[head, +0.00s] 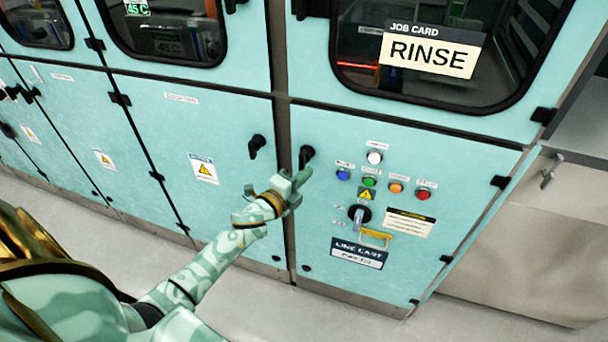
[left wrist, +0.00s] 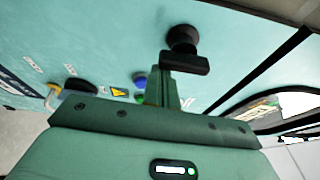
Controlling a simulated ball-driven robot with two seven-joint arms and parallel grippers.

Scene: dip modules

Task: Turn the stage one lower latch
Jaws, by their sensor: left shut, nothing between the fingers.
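Two black latches sit on either side of the seam between two lower doors, a left latch (head: 257,145) and a right latch (head: 306,156). I cannot read which one is named stage one. My left gripper (head: 302,177) is shut and empty, just below the right latch. In the left wrist view a black latch (left wrist: 184,62) with a round base and a short bar stands just beyond the shut fingertips (left wrist: 164,78). I cannot tell whether the fingertips touch it. My right gripper is out of view.
The right lower door carries several coloured buttons (head: 369,182), a rotary switch (head: 359,214) with a yellow tag and a Line East plate (head: 358,253). A RINSE job card (head: 430,52) is on the window above. Open floor (head: 270,310) lies in front.

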